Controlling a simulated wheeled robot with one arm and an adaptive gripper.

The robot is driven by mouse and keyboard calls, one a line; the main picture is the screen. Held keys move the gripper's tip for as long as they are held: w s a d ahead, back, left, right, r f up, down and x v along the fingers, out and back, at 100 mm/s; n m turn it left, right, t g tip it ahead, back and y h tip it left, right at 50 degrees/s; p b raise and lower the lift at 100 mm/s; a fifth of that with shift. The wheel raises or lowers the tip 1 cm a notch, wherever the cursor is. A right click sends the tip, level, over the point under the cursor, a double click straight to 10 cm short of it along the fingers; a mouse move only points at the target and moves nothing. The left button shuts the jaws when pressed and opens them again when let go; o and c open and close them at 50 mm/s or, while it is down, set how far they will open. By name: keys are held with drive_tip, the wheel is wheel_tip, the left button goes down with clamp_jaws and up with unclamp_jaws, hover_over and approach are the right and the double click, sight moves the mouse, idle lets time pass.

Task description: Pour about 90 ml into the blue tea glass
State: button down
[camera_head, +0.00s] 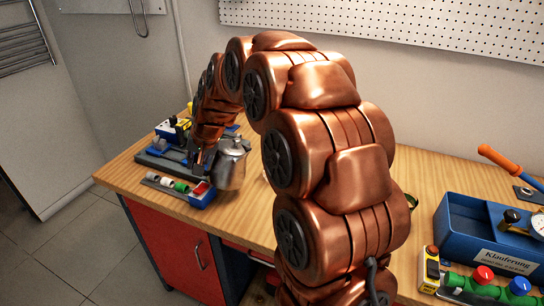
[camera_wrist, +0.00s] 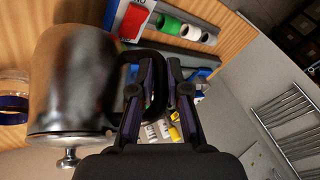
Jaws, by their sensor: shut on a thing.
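A steel pot (camera_head: 231,165) with a lid, knob and dark handle is near the left part of the workbench. In the wrist view the pot (camera_wrist: 75,80) fills the left side, its lid toward the bottom of the picture. My gripper (camera_wrist: 160,75) is shut on the pot's dark handle (camera_wrist: 127,75). In the head view my gripper (camera_head: 209,154) is just left of the pot, small and partly hidden. A round, clear-looking thing with a dark blue band (camera_wrist: 13,103) is cut off at the wrist view's left edge; it may be the blue tea glass. Any liquid inside the pot is hidden.
Grey trays with fittings and a blue-and-red block (camera_head: 202,195) lie on the workbench (camera_head: 150,203) near the pot. A blue crate (camera_head: 490,236), valves (camera_head: 483,275) and an orange-handled tool (camera_head: 508,163) are at right. My arm hides the middle of the bench.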

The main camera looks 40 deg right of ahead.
drive_tip(key=shift+w+a+f+n+g+h+p, duration=0.2)
drive_tip(key=shift+a+g+h+p, duration=0.1)
drive_tip(key=shift+a+h, duration=0.4)
drive_tip(key=shift+w+a+f+n+g+h+p, duration=0.15)
drive_tip(key=shift+a+n+g+h+p, duration=0.1)
drive_tip(key=shift+a+h, duration=0.4)
